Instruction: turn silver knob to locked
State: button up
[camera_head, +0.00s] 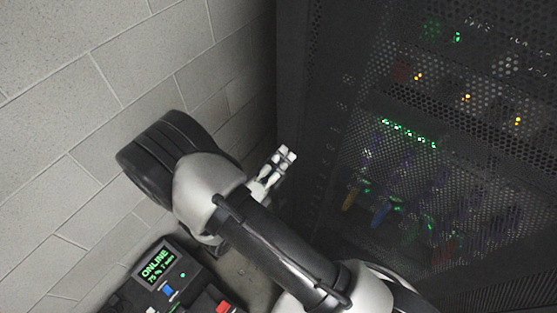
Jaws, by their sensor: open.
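I cannot make out a silver knob in this view. My gripper (285,154) shows only in part beyond my arm, small and white, with its fingertips pointing up and right. It is open, and I see nothing between its fingers. It is in front of the left side of the dark rack (300,60). I cannot tell how far apart they are. My arm hides part of the rack's lower left and the floor.
A dark box with a green display (156,264) reading "ONLINE" stands at the lower left, with blue and red controls. A grey block wall (90,60) fills the left. Green and amber lights and cables show behind the rack's perforated door (430,150).

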jog(key=shift+s+a, duration=0.1)
jog(key=v, duration=1.1)
jog(key=shift+s+a, duration=0.2)
jog(key=shift+s, duration=0.2)
jog(key=s+d+r+m+g+b, duration=0.1)
jog(key=d+r+m+g+b, duration=0.15)
jog(key=d+m+g, duration=0.55)
jog(key=d+r+m+g+b, duration=0.2)
jog(key=d+m+g+b, duration=0.3)
jog(key=m, duration=0.4)
jog(key=s+d+r+m+t+y+b, duration=0.1)
jog(key=s+d+m+y+b, duration=0.2)
jog(key=m, duration=0.9)
jog(key=s+d+r+m+t+y+b, duration=0.1)
jog(key=s+d+m+t+y+b, duration=0.1)
jog(key=s+m+y+b, duration=0.3)
jog(key=shift+s+d+m+y, duration=0.8)
jog(key=shift+m+y, duration=0.9)
jog(key=shift+m, duration=1.9)
